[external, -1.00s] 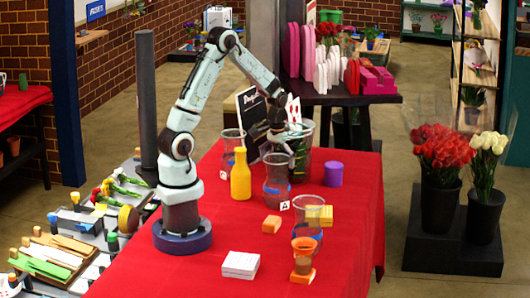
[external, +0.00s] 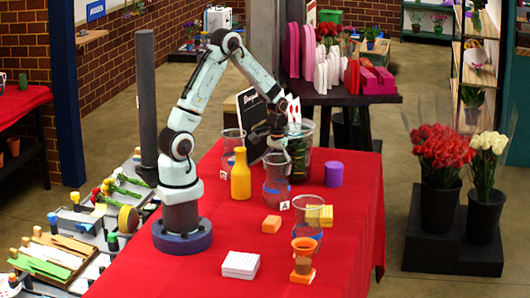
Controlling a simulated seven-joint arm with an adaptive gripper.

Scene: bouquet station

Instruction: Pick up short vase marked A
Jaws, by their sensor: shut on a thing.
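The short clear glass vase (external: 276,189) with a blue band stands on the red table, behind a small white card (external: 284,206) marked A. My gripper (external: 276,147) points down at the top of this vase and is shut on its upper part. The fingertips are small and partly blurred against the glass. The vase looks upright, and I cannot see any gap between it and the table.
A yellow bottle (external: 240,177) stands close left of the vase. Other clear vases stand behind and at front right. A purple cylinder (external: 334,174) is to the right. An orange block (external: 271,224), a white stack (external: 240,264) and an orange cup (external: 304,246) are nearer the front.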

